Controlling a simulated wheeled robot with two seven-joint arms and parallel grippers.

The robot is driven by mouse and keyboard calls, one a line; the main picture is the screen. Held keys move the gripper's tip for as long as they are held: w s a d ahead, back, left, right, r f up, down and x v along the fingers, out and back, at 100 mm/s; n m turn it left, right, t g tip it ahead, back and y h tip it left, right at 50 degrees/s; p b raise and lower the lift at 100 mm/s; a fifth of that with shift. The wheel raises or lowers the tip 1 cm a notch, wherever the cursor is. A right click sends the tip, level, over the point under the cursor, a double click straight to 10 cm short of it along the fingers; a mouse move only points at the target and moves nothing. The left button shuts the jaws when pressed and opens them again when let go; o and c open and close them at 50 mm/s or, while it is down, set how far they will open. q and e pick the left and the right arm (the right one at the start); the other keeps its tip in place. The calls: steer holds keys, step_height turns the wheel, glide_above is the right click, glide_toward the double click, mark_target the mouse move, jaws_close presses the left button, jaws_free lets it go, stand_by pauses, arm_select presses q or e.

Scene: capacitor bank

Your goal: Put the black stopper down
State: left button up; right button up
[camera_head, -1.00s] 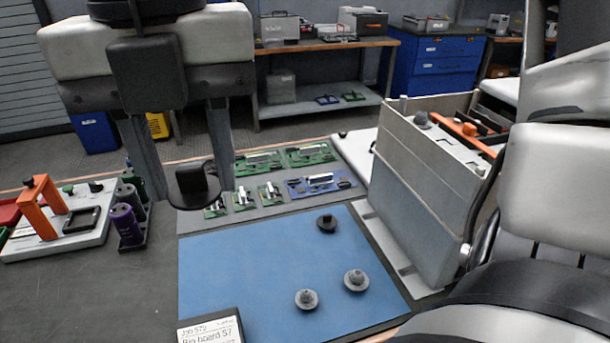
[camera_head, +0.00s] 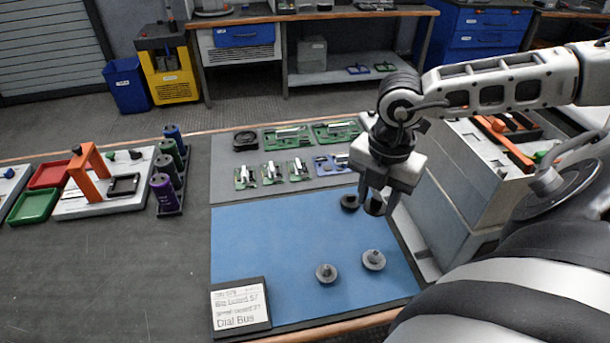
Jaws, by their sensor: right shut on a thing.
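My right gripper (camera_head: 376,200) reaches in from the right and points down over the far right part of the blue mat (camera_head: 290,235). It is shut on a black stopper (camera_head: 374,206), which is small and partly hidden by the fingers. Another black stopper (camera_head: 349,202) stands on the mat just left of it. I cannot tell whether the two touch, or whether the held one touches the mat. Two grey stoppers (camera_head: 326,272) and (camera_head: 373,260) stand nearer on the mat. My left gripper is out of view.
A grey metal case (camera_head: 455,190) stands close to the right of the mat. Green boards (camera_head: 287,137) and a black round piece (camera_head: 245,139) lie behind it. A label card (camera_head: 239,306) is at the front left. The mat's left part is clear.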

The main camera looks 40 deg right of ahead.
mark_target(373, 215)
steer(key=shift+s+a+f, duration=0.25)
steer(key=shift+a+f, duration=0.15)
steer(key=shift+f, duration=0.25)
steer(key=shift+s+a+f, duration=0.2)
steer(key=shift+a+f, duration=0.2)
steer(key=shift+f, duration=0.2)
steer(key=w+f, duration=0.3)
steer(key=w, duration=0.1)
steer(key=w+f+p, duration=0.1)
steer(key=w+f, duration=0.3)
steer(key=w, duration=0.1)
steer(key=w+f+p, duration=0.1)
steer(key=w+f, duration=0.2)
steer(key=w, duration=0.1)
steer(key=shift+w+f, duration=0.15)
steer(key=shift+w, duration=0.05)
step_height(373, 215, down, 3)
steer(key=shift+w+p, duration=0.1)
steer(key=shift+p, duration=0.45)
steer(key=shift+f, duration=0.2)
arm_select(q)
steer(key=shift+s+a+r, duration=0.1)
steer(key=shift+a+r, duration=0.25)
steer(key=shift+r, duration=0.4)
